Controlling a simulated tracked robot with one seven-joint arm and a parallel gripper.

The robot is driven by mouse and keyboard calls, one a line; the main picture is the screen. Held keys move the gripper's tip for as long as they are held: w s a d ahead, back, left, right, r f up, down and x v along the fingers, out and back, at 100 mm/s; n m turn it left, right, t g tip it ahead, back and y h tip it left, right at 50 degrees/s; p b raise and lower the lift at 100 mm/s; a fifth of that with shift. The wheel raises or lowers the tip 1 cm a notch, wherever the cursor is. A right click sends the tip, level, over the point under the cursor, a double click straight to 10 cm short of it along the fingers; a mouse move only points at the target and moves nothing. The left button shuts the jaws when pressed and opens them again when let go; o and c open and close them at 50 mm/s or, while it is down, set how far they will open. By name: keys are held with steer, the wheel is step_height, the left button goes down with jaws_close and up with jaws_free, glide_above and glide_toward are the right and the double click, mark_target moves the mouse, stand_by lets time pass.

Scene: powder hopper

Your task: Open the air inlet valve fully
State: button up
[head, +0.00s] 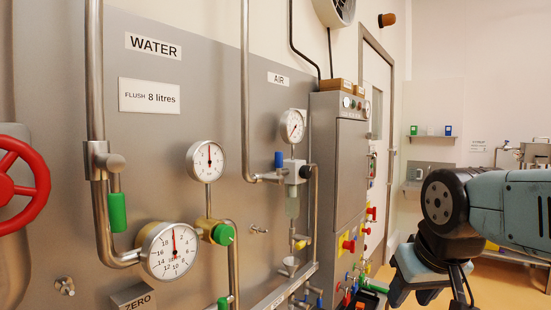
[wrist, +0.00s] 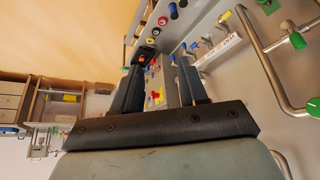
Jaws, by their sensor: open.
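The AIR label (head: 278,78) is on the grey panel. Below it are a round gauge (head: 292,125) and a pipe with an upright blue handle (head: 279,160) beside a grey block with a clear bowl. A yellow handle (head: 303,243) is lower on this line. Which handle is the air inlet valve, I cannot tell. My gripper (wrist: 164,58) is open in the wrist view, with nothing between its fingers.
A grey cabinet (head: 338,190) with red, yellow and blue controls stands right of the air line. Water pipes with green handles (head: 117,212), a large gauge (head: 173,251) and a red handwheel (head: 18,180) are at the left. Open floor (head: 520,280) shows at the right.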

steer(key=shift+o, duration=0.5)
steer(key=m+t+y, duration=0.2)
steer(key=m+y, duration=1.4)
steer(key=m, duration=0.7)
glide_toward(279, 167)
steer(key=d+r, duration=0.2)
steer(key=d, duration=0.1)
steer(key=x, duration=1.3)
steer(key=shift+a+r, duration=0.2)
steer(key=shift+r, duration=0.15)
jaws_close()
